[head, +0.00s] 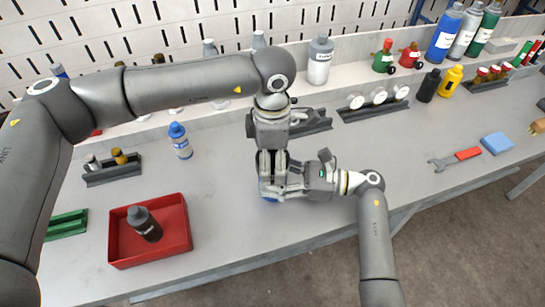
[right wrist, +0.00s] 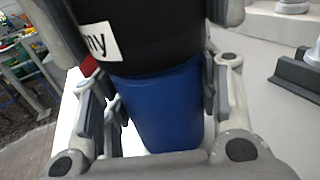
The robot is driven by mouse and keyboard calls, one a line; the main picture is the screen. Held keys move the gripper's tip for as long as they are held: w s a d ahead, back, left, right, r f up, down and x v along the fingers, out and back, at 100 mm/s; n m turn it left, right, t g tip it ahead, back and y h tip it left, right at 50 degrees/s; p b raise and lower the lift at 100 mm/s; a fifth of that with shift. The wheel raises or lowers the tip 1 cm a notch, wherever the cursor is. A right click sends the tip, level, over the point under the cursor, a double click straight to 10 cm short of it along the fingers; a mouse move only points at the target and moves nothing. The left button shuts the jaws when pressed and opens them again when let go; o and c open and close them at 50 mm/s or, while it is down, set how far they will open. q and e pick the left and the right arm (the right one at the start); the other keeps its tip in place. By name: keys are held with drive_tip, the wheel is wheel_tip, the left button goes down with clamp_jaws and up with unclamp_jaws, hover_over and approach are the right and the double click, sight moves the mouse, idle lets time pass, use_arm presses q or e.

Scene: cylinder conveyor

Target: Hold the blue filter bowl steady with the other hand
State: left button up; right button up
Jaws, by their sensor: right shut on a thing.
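In the head view only a small blue bit of the bowl shows, low between the grippers. My right gripper (head: 285,187) comes in from the right and is shut on the bowl, a finger on each side of it. My left gripper (head: 271,175) points straight down over the same spot, its fingers beside the filter. Whether its fingers press on the black part is hidden.
A rack with white round gauges (head: 378,96) is behind the grippers. A wrench (head: 455,160) and blue block (head: 497,143) lie right.

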use_arm(q)
drive_tip(key=c, duration=0.8)
drive_tip(key=m, duration=0.6)
drive_tip(key=shift+m, duration=0.5)
drive_tip(key=m, duration=0.5)
drive_tip(key=shift+m, duration=1.1)
drive_tip(key=m, duration=0.4)
